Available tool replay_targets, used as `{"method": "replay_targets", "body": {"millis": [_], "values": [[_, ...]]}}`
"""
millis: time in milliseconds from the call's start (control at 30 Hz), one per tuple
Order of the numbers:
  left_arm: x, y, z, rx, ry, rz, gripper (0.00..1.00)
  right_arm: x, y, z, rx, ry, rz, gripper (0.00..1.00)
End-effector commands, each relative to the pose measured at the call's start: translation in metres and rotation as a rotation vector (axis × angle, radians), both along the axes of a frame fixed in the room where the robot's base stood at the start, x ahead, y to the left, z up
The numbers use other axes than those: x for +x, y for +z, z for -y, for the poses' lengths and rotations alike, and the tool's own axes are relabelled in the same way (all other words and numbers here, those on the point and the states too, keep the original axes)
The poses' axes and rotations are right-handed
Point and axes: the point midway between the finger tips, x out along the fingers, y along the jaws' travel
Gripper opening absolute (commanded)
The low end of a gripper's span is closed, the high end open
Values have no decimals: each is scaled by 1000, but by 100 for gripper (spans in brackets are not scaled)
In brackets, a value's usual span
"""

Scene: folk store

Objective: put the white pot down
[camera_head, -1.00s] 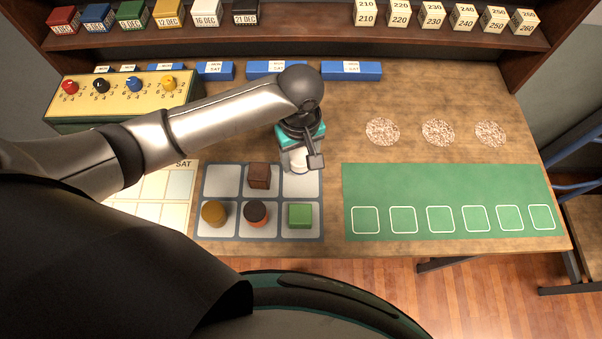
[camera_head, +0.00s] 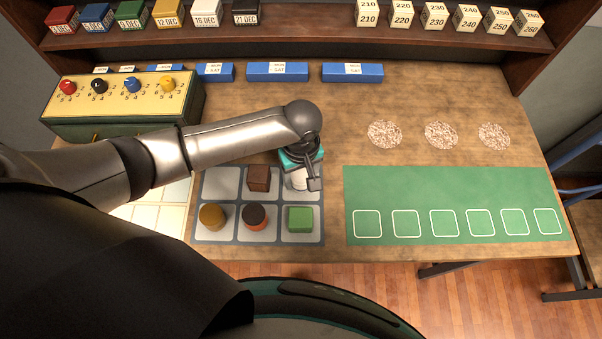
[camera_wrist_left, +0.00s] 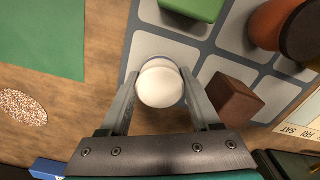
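The white pot (camera_wrist_left: 160,88) is between the two fingers of my left gripper (camera_wrist_left: 160,75) in the left wrist view, with both fingers against its sides. In the head view the pot (camera_head: 297,182) is partly hidden by my left gripper (camera_head: 302,180), over the back right cell of the grey grid tray (camera_head: 240,208). I cannot tell whether its base touches the tray. My right gripper is not in view.
The tray also holds a dark brown cube (camera_head: 258,178), an ochre round piece (camera_head: 212,216), an orange pot with dark top (camera_head: 255,216) and a green block (camera_head: 300,219). A green mat (camera_head: 450,190) lies to the right. A box with knobs (camera_head: 120,100) stands back left.

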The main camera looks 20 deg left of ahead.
Motion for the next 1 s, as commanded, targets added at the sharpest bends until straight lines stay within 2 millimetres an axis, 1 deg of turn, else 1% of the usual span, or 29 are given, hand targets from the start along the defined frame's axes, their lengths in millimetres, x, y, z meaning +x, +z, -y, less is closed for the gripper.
{"method": "replay_targets", "body": {"millis": [33,200,267,567,667,1000], "values": [[0,0,0,0,0,0,69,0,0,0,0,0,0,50],[0,0,0,0,0,0,88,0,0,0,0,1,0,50],[0,0,0,0,0,0,93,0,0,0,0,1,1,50],[0,3,0,0,0,1,93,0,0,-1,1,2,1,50],[1,15,1,-2,1,2,93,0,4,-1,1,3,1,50],[1,87,1,-3,0,2,93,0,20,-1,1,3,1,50]]}}
